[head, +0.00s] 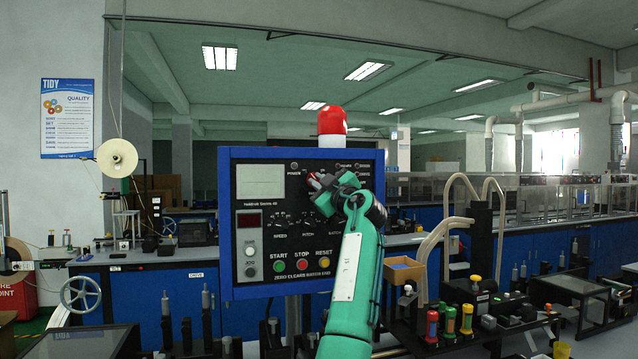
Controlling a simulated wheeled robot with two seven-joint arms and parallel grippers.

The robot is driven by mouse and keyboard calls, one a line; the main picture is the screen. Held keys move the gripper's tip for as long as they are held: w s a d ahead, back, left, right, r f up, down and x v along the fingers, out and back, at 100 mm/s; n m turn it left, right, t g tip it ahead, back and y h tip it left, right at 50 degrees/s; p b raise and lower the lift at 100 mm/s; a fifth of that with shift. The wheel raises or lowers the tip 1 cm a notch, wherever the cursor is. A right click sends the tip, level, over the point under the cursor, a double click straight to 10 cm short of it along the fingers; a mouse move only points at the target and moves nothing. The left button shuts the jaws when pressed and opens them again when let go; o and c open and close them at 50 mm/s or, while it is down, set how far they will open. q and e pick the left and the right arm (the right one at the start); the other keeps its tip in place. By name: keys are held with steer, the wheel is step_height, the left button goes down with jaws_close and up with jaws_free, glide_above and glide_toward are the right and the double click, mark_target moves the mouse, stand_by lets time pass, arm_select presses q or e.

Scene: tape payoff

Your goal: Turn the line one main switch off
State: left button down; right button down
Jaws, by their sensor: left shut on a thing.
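A red rotary switch (315,181) sits in the upper middle of this face, below the small lamps. My left gripper (322,186) is at the switch, shut on it, and hides much of the switch. The switch's exact angle and markings cannot be read. My green left arm rises from the bottom and covers the panel's lower right part. My right gripper is not in view.
Green, red and yellow buttons (302,264) line the panel's lower edge, with black knobs above them. A red beacon (332,121) stands on top. A bench with tools and bottles (467,318) is close on the right. A handwheel (82,293) is on the left.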

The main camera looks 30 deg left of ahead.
arm_select(q)
steer(key=shift+n, duration=0.7)
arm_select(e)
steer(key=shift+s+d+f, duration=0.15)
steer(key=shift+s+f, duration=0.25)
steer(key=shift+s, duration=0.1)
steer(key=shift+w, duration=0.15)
arm_select(q)
steer(key=c, duration=1.5)
jaws_free()
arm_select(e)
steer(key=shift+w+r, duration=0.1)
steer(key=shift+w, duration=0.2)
